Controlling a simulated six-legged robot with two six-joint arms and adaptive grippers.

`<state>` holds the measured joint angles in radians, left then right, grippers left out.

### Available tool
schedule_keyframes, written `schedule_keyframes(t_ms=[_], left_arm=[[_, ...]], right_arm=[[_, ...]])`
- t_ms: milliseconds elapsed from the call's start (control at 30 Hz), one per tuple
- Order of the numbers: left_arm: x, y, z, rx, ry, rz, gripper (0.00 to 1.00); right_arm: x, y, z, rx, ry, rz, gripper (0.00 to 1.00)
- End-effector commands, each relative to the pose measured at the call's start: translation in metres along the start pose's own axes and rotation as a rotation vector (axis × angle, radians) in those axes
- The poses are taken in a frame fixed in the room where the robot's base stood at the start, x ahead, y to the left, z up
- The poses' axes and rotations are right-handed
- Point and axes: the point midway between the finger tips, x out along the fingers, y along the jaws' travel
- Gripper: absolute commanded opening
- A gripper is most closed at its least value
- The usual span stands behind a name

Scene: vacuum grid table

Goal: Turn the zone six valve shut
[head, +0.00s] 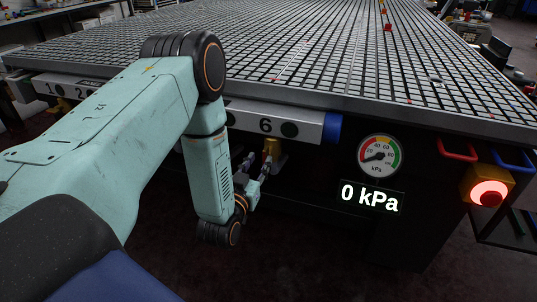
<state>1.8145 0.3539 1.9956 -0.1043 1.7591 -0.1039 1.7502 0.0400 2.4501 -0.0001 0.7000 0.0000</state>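The zone six valve (272,147) is a small brass fitting under the white strip, just below the number 6 label (265,125). Its lower part is partly covered by my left gripper (257,165), so I cannot tell how its handle is turned. My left gripper is just below and to the left of the valve, with its two grey fingers pointing up and spread apart. Nothing shows between the fingers. Whether the right-hand finger touches the valve is unclear. My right gripper is out of view.
The gridded vacuum table (330,60) overhangs the valve strip. To the right are a round gauge (379,156), a display (370,198) reading 0 kPa, and a lit red button (489,192) on a yellow box. My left arm hides much of the strip.

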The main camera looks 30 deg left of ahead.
Motion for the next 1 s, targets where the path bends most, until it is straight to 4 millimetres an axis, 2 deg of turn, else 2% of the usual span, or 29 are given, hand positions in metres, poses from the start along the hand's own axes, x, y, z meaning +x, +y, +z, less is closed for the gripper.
schedule_keyframes(t_ms=[100,300,467,700,1000], left_arm=[[0.021,0.001,0.001,0.000,0.005,0.001,0.34],[0.046,0.004,0.001,0.000,0.002,0.004,0.34],[0.054,0.006,0.001,0.000,-0.001,0.006,0.34],[0.055,0.007,0.001,-0.001,-0.002,0.006,0.34],[0.055,0.007,0.001,-0.001,-0.002,0.006,0.09]], right_arm=[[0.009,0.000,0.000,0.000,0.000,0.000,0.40],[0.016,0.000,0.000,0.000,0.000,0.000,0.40],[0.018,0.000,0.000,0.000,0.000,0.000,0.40],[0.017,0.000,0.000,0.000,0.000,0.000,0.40],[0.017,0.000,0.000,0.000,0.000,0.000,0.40]])
